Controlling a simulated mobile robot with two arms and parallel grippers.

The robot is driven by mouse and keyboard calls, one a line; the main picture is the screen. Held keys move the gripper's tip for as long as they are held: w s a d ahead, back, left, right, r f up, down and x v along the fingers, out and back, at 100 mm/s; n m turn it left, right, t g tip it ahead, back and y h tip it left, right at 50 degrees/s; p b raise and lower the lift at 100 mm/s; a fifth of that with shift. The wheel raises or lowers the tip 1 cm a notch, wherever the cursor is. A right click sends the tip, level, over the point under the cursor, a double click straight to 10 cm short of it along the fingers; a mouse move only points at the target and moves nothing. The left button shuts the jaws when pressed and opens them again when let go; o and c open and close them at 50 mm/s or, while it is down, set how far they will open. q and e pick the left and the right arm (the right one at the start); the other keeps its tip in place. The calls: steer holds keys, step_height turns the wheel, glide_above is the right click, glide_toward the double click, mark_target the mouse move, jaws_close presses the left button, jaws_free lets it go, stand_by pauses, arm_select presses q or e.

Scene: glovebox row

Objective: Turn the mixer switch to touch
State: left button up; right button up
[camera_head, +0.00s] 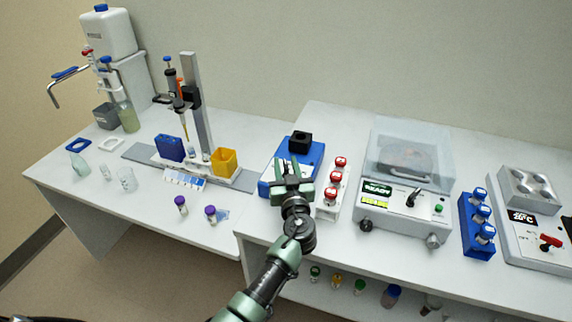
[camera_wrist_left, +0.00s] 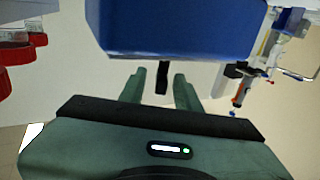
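The mixer (camera_head: 312,152) is a blue box with a black cup-shaped top, standing near the left end of the right-hand bench. My left gripper (camera_head: 290,168) is at its front side, and hides part of that front. In the left wrist view the blue mixer body (camera_wrist_left: 180,28) fills the top middle. The two green fingers (camera_wrist_left: 160,90) are apart there, with a small dark lever-like piece (camera_wrist_left: 163,77), probably the switch, showing between them. I cannot tell whether the fingers touch it. The switch's setting and labels cannot be read. My right gripper is in neither view.
A white rack of red-capped tubes (camera_head: 326,201) stands close right of the gripper. A centrifuge (camera_head: 400,205) reading READY is further right, then a blue tube rack (camera_head: 474,236). Left of the mixer are a pipette stand (camera_head: 196,110) and a yellow box (camera_head: 224,162).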

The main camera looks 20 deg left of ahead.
arm_select(q)
jaws_close()
steer(key=shift+a+f+m+t+h+b, duration=0.2)
steer(key=shift+m+t+h+b, duration=0.1)
steer(key=shift+m+h+b, duration=0.3)
steer(key=shift+m+h, duration=0.4)
steer(key=shift+h, duration=0.5)
steer(key=m+h, duration=0.1)
steer(key=t+h+p, duration=0.1)
steer(key=shift+r+m+h, duration=0.25)
steer(key=shift+m+h, duration=0.15)
steer(key=shift+d+f+m+h+p, duration=0.15)
steer(key=shift+m+h+p, duration=0.55)
steer(key=shift+h, duration=0.5)
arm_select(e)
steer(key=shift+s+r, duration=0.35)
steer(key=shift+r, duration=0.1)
arm_select(q)
jaws_free()
